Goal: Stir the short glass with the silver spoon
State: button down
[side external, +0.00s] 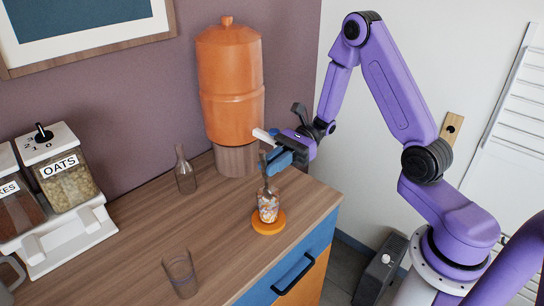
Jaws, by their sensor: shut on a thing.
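The short glass (268,208) stands upright on an orange coaster (268,224) near the right end of the wooden counter. It holds small white and coloured pieces. The silver spoon (265,179) is roughly upright above the glass, its lower end down in the glass mouth. How deep the spoon's bowl reaches is hard to tell. My gripper (273,158), with blue fingers, is above the glass and shut on the spoon's upper handle. The fingers hide part of the handle.
An orange dispenser (230,85) stands on a wooden base behind the glass. A small clear bottle (185,171) is to its left. An empty clear glass (181,273) stands at the front. Cereal dispensers (62,180) are at the far left. The middle of the counter (150,225) is clear.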

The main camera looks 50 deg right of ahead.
jog(key=shift+d+f, duration=0.15)
jog(key=shift+f, duration=0.9)
jog(key=shift+d+f, duration=0.1)
jog(key=shift+f, duration=0.9)
jog(key=shift+d, duration=0.35)
jog(key=shift+a, duration=0.3)
jog(key=shift+s, duration=0.15)
